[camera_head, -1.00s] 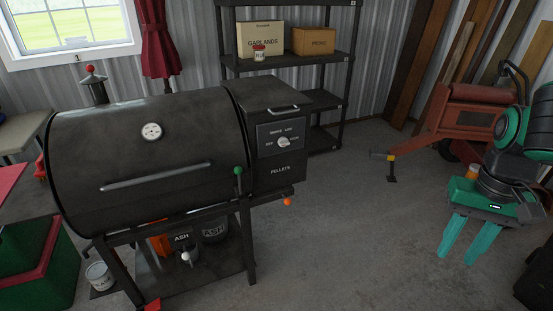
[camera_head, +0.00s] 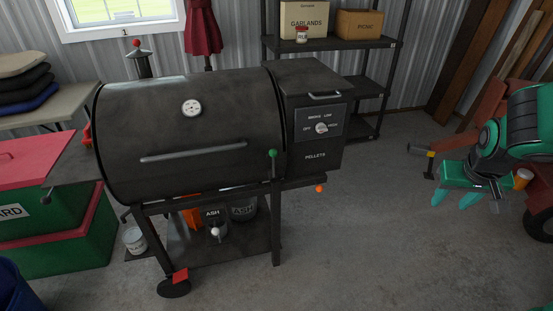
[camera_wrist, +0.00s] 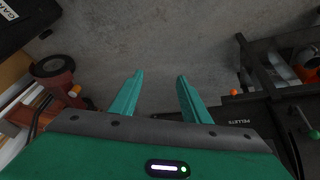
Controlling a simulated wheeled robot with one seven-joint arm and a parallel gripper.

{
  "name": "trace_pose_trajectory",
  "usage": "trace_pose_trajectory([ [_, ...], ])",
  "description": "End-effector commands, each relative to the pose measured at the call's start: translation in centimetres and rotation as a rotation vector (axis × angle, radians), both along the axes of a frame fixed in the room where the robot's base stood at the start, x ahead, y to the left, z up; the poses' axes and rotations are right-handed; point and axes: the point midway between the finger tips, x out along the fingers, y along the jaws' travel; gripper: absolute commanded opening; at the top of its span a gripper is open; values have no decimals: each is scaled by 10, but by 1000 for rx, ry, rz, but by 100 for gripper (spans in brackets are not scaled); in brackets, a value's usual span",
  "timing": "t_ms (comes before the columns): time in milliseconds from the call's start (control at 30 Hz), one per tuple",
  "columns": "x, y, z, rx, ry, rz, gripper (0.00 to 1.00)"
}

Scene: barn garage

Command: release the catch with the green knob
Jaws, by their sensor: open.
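The green knob (camera_head: 272,153) tops a short upright dark rod at the front right of the black smoker grill (camera_head: 200,115), beside the pellet box (camera_head: 318,155). In the wrist view the green knob (camera_wrist: 313,134) shows at the right edge. My gripper (camera_head: 456,201) is open and empty, in the air well to the right of the grill. In the wrist view its two teal fingers (camera_wrist: 156,92) are spread apart over bare floor. How the catch under the knob is seated is too small to tell.
An orange knob (camera_head: 319,189) sticks out below the pellet box. A red knob (camera_head: 136,43) tops the chimney. A shelf rack (camera_head: 375,88) stands behind, a red machine (camera_head: 541,205) at the right. Green boxes (camera_head: 60,245) stand left. The floor before the pellet box is clear.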

Motion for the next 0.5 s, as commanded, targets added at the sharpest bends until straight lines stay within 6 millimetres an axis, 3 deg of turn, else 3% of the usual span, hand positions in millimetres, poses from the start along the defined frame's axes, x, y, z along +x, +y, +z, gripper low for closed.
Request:
trace_pose_trajectory([
  [33, 24, 9, -9, -25, -37, 50, 43],
  [200, 103, 48, -28, -97, -218, 215, 43],
  [367, 161, 104, -45, -132, -399, 371, 43],
  [500, 195, 164, -57, -137, -562, 501, 43],
])
